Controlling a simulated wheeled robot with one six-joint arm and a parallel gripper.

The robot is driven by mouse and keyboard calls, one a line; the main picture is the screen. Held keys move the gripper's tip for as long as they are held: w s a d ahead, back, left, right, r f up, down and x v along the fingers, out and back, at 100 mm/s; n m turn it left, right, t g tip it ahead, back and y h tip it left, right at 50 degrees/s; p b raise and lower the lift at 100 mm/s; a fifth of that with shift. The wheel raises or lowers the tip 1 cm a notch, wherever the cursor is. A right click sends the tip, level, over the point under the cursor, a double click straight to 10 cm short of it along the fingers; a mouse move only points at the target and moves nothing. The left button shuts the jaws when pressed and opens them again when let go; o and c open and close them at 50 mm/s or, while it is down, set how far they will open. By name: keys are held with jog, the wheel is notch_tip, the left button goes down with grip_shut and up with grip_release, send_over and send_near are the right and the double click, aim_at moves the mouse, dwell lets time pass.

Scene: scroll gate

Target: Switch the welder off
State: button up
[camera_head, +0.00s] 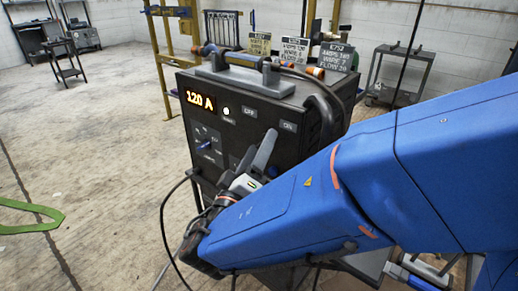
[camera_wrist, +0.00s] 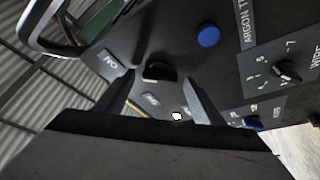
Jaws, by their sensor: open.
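The welder (camera_head: 290,150) is a dark box with a lit orange "120 A" display (camera_head: 200,100). A bright white lamp (camera_head: 226,110) shows on its front, left of the OFF label (camera_head: 249,112); the ON label (camera_head: 288,126) is farther right. In the wrist view, a black rounded switch (camera_wrist: 159,72) sits near the ON label (camera_wrist: 112,62); its exact setting is unclear. My gripper (camera_head: 257,153) is open in front of the panel. Its fingers (camera_wrist: 158,80) lie either side of the switch in the wrist view; contact cannot be told. In the head view they hide the switch.
A blue button (camera_wrist: 207,36) and a dial (camera_wrist: 288,72) are on the same panel. A handle (camera_head: 240,80), cables and cards (camera_head: 295,50) are on top of the welder. A grey cart (camera_head: 398,75) stands behind. The floor at left is mostly clear, with a green flat piece (camera_head: 30,215).

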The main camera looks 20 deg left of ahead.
jog(key=c, duration=1.1)
jog(key=shift+n, duration=0.3)
jog(key=shift+r+n+g, duration=0.1)
jog(key=shift+n+g, duration=0.85)
jog(key=shift+n, duration=1.45)
jog(key=shift+r+n+g, duration=0.1)
jog(key=shift+n+g, duration=0.8)
jog(key=shift+n, duration=1.5)
jog(key=shift+r+n+g, duration=0.1)
jog(key=shift+n+g, duration=0.85)
jog(key=shift+n, duration=1.45)
